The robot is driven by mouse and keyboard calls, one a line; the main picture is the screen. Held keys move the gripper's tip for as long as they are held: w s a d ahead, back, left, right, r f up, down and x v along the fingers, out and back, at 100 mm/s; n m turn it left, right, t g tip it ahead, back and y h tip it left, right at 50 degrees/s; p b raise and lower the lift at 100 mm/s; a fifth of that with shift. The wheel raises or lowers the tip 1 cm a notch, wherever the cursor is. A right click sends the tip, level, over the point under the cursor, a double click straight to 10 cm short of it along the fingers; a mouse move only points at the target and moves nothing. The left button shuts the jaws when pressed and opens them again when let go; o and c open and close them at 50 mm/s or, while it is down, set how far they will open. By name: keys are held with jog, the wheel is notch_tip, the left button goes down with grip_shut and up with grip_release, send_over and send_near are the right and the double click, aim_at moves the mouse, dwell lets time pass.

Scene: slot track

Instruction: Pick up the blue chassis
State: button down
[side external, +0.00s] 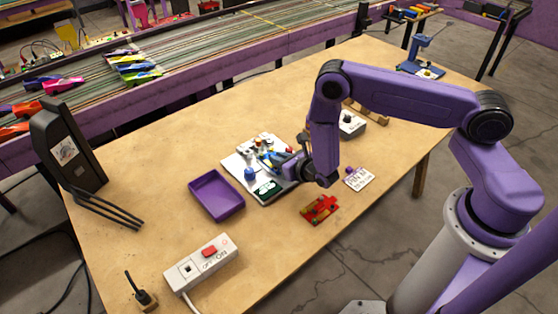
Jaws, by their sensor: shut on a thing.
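A blue chassis (273,157) shows in the side view over a white device (268,190) in the middle of the table. It is small and partly hidden by my gripper and by parts around it. My gripper (285,166) points down at the right side of the white device and is shut on the blue chassis. The fingertips are small and dark here, so the exact grip is hard to see. I cannot tell whether the chassis is lifted or still touches the device.
A purple tray (217,192) lies empty left of the device. A red piece (320,209) and a white card (360,179) lie right of it. A power strip (202,263) is at the front and a black stand (68,145) at the left. The slot track (220,50) runs behind.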

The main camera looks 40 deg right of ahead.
jog(key=shift+r, duration=0.45)
jog(key=s+d+r, duration=0.2)
jog(key=s+r, duration=0.9)
jog(key=s, duration=0.3)
jog(key=shift+r, duration=0.2)
jog(key=shift+a, duration=0.1)
